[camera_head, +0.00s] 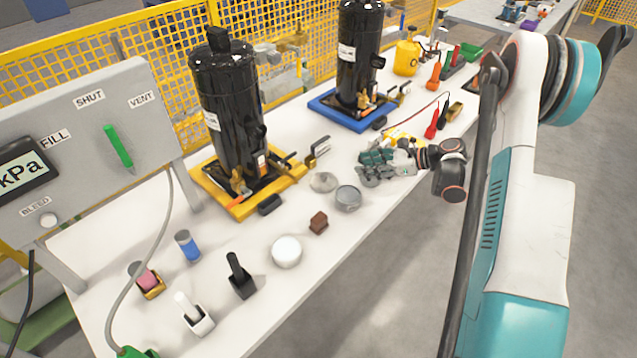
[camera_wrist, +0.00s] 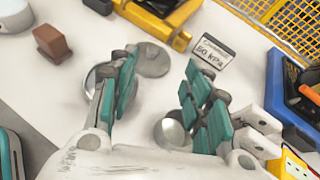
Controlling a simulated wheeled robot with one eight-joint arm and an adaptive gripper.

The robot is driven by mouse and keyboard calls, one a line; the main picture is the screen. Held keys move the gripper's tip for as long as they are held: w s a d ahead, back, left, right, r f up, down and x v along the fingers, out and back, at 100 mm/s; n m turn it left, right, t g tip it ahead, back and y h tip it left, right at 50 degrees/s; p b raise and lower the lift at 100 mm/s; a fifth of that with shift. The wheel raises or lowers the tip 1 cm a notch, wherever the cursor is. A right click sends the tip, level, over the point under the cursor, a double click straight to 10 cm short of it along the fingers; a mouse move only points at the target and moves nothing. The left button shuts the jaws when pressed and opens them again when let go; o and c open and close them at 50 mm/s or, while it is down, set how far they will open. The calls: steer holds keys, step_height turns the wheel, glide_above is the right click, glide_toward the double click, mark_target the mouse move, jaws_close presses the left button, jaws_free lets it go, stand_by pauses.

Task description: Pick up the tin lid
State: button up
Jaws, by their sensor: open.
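A flat round grey disc, which looks like the tin lid (camera_head: 323,181), lies on the white bench beside an open round tin (camera_head: 348,197). In the wrist view the lid (camera_wrist: 152,60) shows beyond and between the fingertips, and the tin is partly hidden behind the left finger. My gripper (camera_head: 368,168) is open and empty, to the right of the lid and tin in the head view. Its teal-padded fingers (camera_wrist: 160,68) are spread. Another shiny round thing (camera_wrist: 172,133) shows between the fingers lower down; I cannot tell what it is.
A brown block (camera_head: 318,223) and a white round item (camera_head: 286,251) lie nearer on the bench. A black compressor on a yellow tray (camera_head: 238,211) stands behind the lid, another on a blue tray (camera_head: 322,109). A small label card (camera_wrist: 213,54) stands near the lid.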

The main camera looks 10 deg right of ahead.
step_height(320, 180, down, 2)
steer(key=m+b, duration=0.1)
steer(key=b, duration=0.2)
glide_toward(324, 175)
steer(key=shift+w+a+f+y, duration=0.3)
steer(key=shift+w+a+f, duration=0.5)
steer(key=shift+w, duration=0.05)
steer(key=b+x, duration=0.2)
steer(key=x, duration=0.3)
steer(key=shift+s+a+f, duration=0.1)
steer(key=shift+s+a, duration=0.05)
steer(key=shift+a, duration=0.05)
jaws_close()
